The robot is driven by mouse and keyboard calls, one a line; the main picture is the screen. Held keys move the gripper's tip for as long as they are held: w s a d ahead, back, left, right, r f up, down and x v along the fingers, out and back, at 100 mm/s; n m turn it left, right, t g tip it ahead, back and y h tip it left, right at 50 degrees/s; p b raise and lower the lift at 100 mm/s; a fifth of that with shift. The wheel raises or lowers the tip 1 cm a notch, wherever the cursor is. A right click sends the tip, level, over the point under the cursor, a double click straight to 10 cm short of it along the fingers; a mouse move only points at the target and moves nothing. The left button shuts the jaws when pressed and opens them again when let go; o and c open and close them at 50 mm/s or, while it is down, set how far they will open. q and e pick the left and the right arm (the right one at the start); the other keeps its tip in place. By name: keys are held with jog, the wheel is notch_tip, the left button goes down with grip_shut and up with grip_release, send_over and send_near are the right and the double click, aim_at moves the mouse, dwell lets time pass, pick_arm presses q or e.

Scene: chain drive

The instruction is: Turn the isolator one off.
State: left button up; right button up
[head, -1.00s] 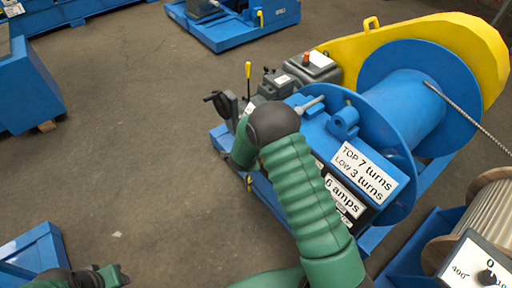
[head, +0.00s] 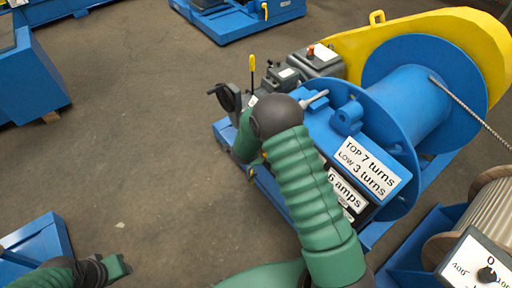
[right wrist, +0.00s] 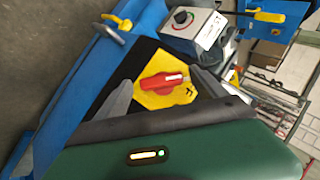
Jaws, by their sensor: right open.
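An isolator with a red handle on a yellow plate (right wrist: 168,91) shows in the right wrist view, set on a black panel. Its handle lies roughly level across the picture. My right gripper (right wrist: 160,78) is open, with one grey finger on each side of the handle; I cannot tell whether they touch it. In the head view, my right arm hides the isolator and the right gripper. My left gripper (head: 116,266) is at the lower left, away from the winch; its fingers are too small to read.
The blue winch drum (head: 400,105) with a yellow guard (head: 440,35) stands behind my right arm. A yellow-knobbed lever (head: 252,64) rises beside it. A grey dial box (right wrist: 193,22) sits near the isolator. Open floor (head: 140,120) lies to the left.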

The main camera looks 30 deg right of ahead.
jog(key=p+v, duration=0.2)
jog(key=v, duration=1.4)
jog(key=shift+a+p, duration=0.2)
jog(key=shift+p, duration=0.2)
jog(key=s+a+r+n+t+y+p, duration=0.1)
jog(key=s+a+r+n+y+p, duration=0.1)
jog(key=a+r+n+y, duration=0.65)
jog(key=s+n+g+h, duration=0.2)
jog(key=s+n+g, duration=0.2)
jog(key=s+n, duration=1)
jog(key=shift+d+f+n+p, duration=0.35)
jog(key=shift+d+f, duration=0.05)
jog(key=shift+f, duration=0.05)
